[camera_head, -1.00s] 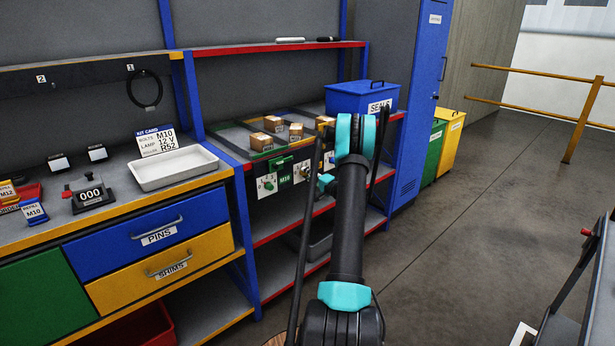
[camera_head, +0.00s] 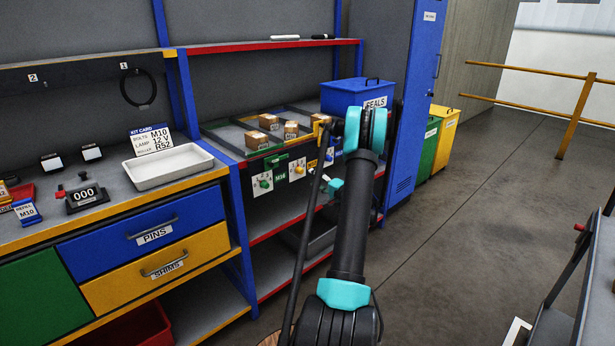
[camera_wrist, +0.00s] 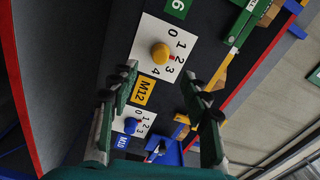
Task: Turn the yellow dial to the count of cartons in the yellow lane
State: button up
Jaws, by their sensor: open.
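The yellow dial (camera_wrist: 160,53) is a round knob on a white plate numbered 0 to 4, above a yellow M12 tag (camera_wrist: 143,92) in the wrist view. A small red mark sits at its edge on the side of 2 and 3; the exact setting is unclear. It also shows small in the head view (camera_head: 298,169). My gripper (camera_wrist: 160,75) is open and empty, its fingers on either side of the dial plate. Cartons (camera_head: 291,130) stand in the shelf lanes; one carton (camera_head: 318,120) is near the yellow divider (camera_head: 324,137). My arm hides part of the yellow lane.
A blue dial (camera_wrist: 130,125) on its own plate lies close to the left finger. A green dial (camera_head: 263,183) is left of the yellow one. A blue SEALS bin (camera_head: 345,92) stands behind my arm.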

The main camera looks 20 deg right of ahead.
jog(key=shift+v, duration=2.1)
jog(key=s+a+r+n+g, duration=0.2)
jog(key=a+r+n+g, duration=0.15)
jog(key=a, duration=1.05)
jog(key=s+a+r+n+g, duration=0.1)
jog(key=s+a+n+g, duration=0.3)
jog(key=s+a, duration=0.75)
jog(key=s+a+f+n+g+h, duration=0.1)
jog(key=s+f+n+g+h, duration=0.1)
jog(key=s, duration=1.1)
jog(key=s+a+f+n+g+h, duration=0.2)
jog(key=s+g+h, duration=0.1)
jog(key=s, duration=1.1)
jog(key=shift+a+h, duration=0.2)
jog(key=shift+h, duration=0.4)
jog(key=shift+w+f+n, duration=0.1)
jog(key=shift+f+n, duration=0.05)
jog(key=shift+n, duration=0.1)
